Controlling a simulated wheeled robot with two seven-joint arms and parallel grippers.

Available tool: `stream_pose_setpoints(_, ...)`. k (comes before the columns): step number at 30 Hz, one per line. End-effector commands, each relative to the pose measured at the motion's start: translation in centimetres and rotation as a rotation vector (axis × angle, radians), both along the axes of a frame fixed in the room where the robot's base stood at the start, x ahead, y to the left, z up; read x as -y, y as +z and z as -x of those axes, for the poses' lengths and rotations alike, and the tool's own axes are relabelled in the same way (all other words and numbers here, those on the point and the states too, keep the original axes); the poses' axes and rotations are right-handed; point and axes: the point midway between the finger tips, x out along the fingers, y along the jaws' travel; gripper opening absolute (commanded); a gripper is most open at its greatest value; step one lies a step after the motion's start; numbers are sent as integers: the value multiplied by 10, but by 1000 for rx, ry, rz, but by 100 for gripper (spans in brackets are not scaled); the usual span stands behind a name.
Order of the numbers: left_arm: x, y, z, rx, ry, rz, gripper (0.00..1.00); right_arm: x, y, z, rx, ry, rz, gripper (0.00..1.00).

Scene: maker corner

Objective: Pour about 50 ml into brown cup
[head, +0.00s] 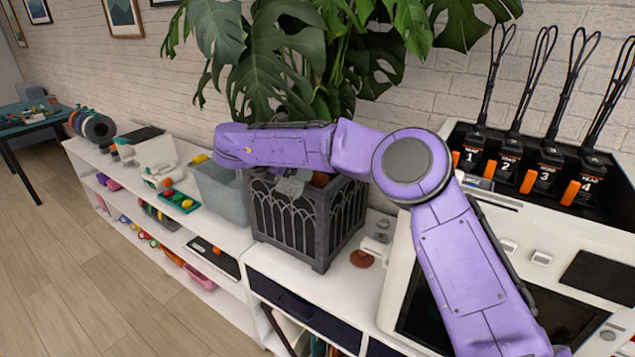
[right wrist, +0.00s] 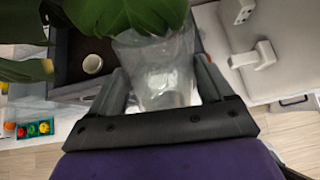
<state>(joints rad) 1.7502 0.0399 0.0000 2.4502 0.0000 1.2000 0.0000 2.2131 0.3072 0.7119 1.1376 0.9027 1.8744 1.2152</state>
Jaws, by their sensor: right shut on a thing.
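My right gripper (right wrist: 162,75) is shut on a clear, see-through container (right wrist: 165,68), which sits between its two fingers in the right wrist view. A large leaf hides part of the container's top, and I cannot tell how much liquid is in it. In the head view my right arm reaches left across the dark planter, and its links hide most of the gripper. No brown cup shows clearly. A small brown round thing (head: 361,259) lies on the white shelf top right of the planter; I cannot tell if it is the cup. My left gripper is not in view.
The dark lattice planter (head: 297,228) holds a big leafy plant (head: 290,55). A translucent grey bin (head: 222,198) stands left of it. A white machine (head: 395,285) stands to the right. A small pale-rimmed round thing (right wrist: 92,64) shows in the right wrist view.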

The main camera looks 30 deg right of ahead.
Motion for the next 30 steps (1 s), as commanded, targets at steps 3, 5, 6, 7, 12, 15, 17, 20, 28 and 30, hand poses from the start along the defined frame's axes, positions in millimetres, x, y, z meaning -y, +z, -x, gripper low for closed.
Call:
stream_pose_setpoints(3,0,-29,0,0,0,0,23,-10,-16,0,24,5,70,39)
stream_pose_setpoints(5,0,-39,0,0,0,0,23,-14,-19,1,38,6,109,39)
stream_pose_setpoints(6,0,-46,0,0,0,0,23,-18,-22,1,47,6,134,39)
stream_pose_setpoints(7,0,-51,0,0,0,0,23,-20,-24,1,53,6,153,39)
stream_pose_setpoints(12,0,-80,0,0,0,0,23,-29,-39,2,84,7,238,39)
stream_pose_setpoints(15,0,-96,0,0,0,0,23,-34,-49,2,101,10,289,39)
stream_pose_setpoints(17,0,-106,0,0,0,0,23,-37,-56,2,110,9,316,39)
stream_pose_setpoints(20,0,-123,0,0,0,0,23,-42,-67,3,128,10,365,39)
stream_pose_setpoints(28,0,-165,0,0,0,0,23,-54,-88,4,180,12,505,39)
stream_pose_setpoints(30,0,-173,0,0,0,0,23,-57,-89,4,195,12,543,39)
